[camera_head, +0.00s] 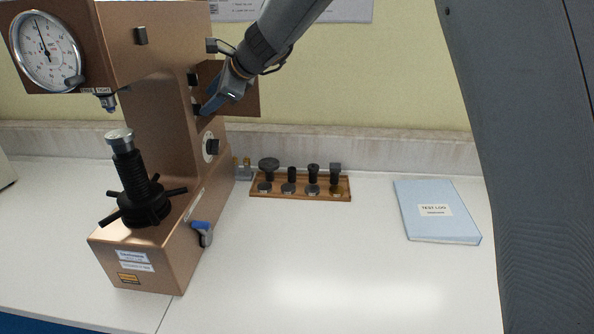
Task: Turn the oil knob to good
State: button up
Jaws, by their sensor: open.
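A copper-coloured hardness tester (165,130) stands at the left. On its right side a black knob (213,147) sits on a round white plate; this looks like the oil knob, but its markings are too small to read. My gripper (203,108) is close to the tester's right side, above and slightly left of that knob, and apart from it. It is open, though its fingers are small and partly blurred against the tester. Nothing shows between them.
A wooden tray (300,197) with several dark anvils and discs stands behind, right of the tester. A blue lever (202,228) sticks out low on the tester. A light-blue test log (437,230) lies at right. The middle front bench is clear.

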jog(key=s+d+f+n+h+b, duration=0.1)
jog(key=s+d+f+n, duration=0.1)
jog(key=s+d+f, duration=0.2)
jog(key=s+d+f+n+g+h+b, duration=0.1)
jog(key=s+d+f, duration=0.3)
jog(key=d, duration=0.7)
jog(key=s+d+f+n+g+h+b, duration=0.1)
jog(key=s+d+f+n+h, duration=0.1)
jog(key=s+d+f+n, duration=0.2)
jog(key=d+f, duration=0.2)
jog(key=d, duration=0.1)
jog(key=shift+d+f, duration=0.2)
jog(key=shift+f, duration=0.05)
jog(key=shift+h, duration=0.3)
